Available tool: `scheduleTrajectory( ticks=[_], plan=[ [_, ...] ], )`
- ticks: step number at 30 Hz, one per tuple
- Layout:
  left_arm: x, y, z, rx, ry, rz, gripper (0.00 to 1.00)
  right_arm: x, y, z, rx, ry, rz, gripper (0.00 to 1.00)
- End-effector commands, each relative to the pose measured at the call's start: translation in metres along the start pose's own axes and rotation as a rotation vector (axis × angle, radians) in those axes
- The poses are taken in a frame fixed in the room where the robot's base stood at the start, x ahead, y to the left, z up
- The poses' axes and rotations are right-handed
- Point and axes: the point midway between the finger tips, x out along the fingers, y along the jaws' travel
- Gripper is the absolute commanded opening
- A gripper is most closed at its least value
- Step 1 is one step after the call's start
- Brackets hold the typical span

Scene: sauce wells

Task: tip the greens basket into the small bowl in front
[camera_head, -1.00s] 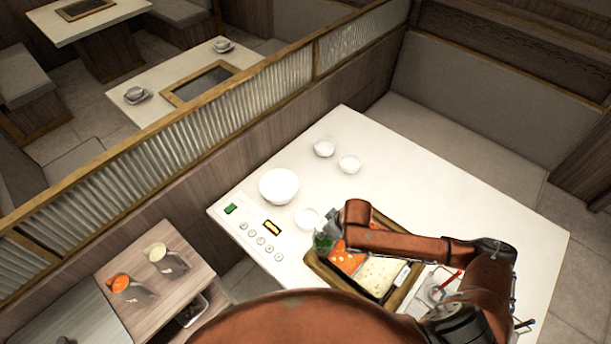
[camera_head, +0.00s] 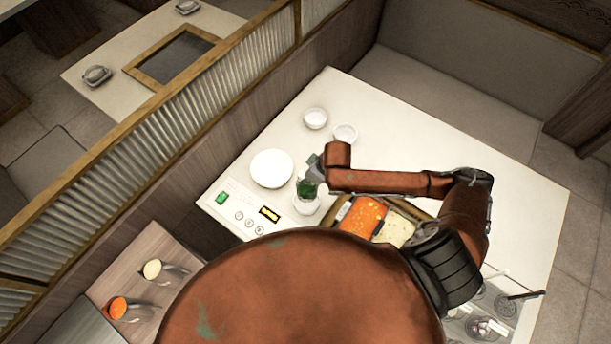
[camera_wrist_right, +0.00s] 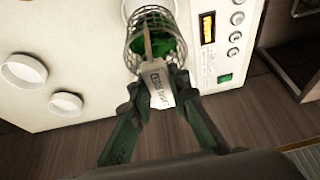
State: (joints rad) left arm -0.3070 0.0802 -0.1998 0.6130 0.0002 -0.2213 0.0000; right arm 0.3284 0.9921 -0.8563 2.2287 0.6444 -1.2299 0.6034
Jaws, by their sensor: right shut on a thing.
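The greens basket (camera_head: 306,188) is a small wire-mesh basket with green leaves inside. The wrist view shows the mesh basket (camera_wrist_right: 153,38) with greens inside, just beyond the closed fingers (camera_wrist_right: 160,85). A white rim behind the basket (camera_wrist_right: 133,8) is mostly hidden. I cannot tell how far the basket is tilted or whether greens have fallen. My left gripper is not in view.
A large white bowl (camera_head: 271,168) stands left of the basket. Two small white bowls (camera_head: 315,118) (camera_head: 345,133) are farther back. A wooden tray (camera_head: 423,213) with orange and pale food lies right. A control panel (camera_head: 247,207) edges the table.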

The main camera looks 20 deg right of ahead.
Motion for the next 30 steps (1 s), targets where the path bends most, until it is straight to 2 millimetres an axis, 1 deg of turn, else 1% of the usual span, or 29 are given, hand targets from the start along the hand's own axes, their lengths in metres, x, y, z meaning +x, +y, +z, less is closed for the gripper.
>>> scheduleTrajectory(
  ticks=[1,5,12,15,30],
  plan=[
    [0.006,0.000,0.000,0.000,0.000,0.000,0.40,0.004,0.001,0.001,-0.001,0.002,0.001,0.00],
    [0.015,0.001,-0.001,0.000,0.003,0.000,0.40,0.010,0.001,0.003,-0.002,0.002,0.001,0.00],
    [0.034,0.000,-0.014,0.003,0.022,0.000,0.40,0.021,0.000,0.006,-0.005,0.003,0.000,0.00],
    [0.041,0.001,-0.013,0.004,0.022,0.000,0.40,0.026,-0.001,0.008,-0.006,0.003,-0.001,0.00],
    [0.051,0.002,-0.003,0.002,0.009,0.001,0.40,0.060,-0.001,0.022,-0.004,0.001,-0.001,0.00]
  ],
)
